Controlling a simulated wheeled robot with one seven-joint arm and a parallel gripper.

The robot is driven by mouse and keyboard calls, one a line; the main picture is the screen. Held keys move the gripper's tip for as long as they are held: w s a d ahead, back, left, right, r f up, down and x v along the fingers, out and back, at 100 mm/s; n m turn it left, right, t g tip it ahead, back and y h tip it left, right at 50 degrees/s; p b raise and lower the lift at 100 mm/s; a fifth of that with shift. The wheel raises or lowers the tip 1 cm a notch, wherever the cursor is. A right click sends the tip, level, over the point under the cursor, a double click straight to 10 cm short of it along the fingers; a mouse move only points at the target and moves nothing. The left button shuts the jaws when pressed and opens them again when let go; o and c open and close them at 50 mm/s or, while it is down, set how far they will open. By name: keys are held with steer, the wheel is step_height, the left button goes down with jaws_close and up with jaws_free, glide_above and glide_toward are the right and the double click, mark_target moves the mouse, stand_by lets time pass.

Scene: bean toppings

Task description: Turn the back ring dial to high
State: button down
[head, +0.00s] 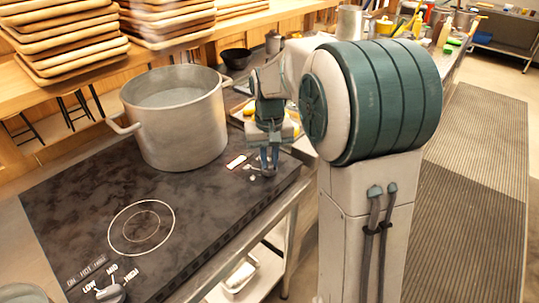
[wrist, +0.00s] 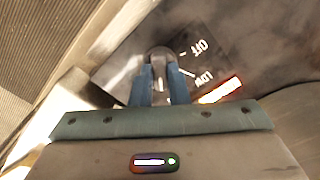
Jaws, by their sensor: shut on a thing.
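The back ring dial (wrist: 159,56) is a small grey knob on the stovetop, held between the two blue fingers of my gripper (wrist: 160,72). The printed words OFF and LOW show to its right in the wrist view. The high mark is not readable there. In the head view my gripper (head: 268,165) points down onto the dial at the right edge of the stovetop (head: 70,200), and the fingers mostly hide the dial. A red and white indicator (head: 237,161) beside it looks lit. I cannot tell exactly where the dial points.
A large grey pot (head: 178,125) stands on the back part of the stovetop, just left of my gripper. The front ring (head: 141,227) is bare, with its own dial (head: 111,292) nearer. Stacked wooden trays (head: 65,45) and a black bowl (head: 235,58) are behind.

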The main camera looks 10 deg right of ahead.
mark_target(269, 163)
steer(key=m+p, duration=0.1)
steer(key=m, duration=0.4)
steer(key=shift+r+m, duration=0.1)
steer(key=shift+m, duration=0.3)
stand_by(0.4)
steer(key=c, duration=1.4)
jaws_free()
step_height(269, 163, up, 14)
steer(key=p, duration=0.1)
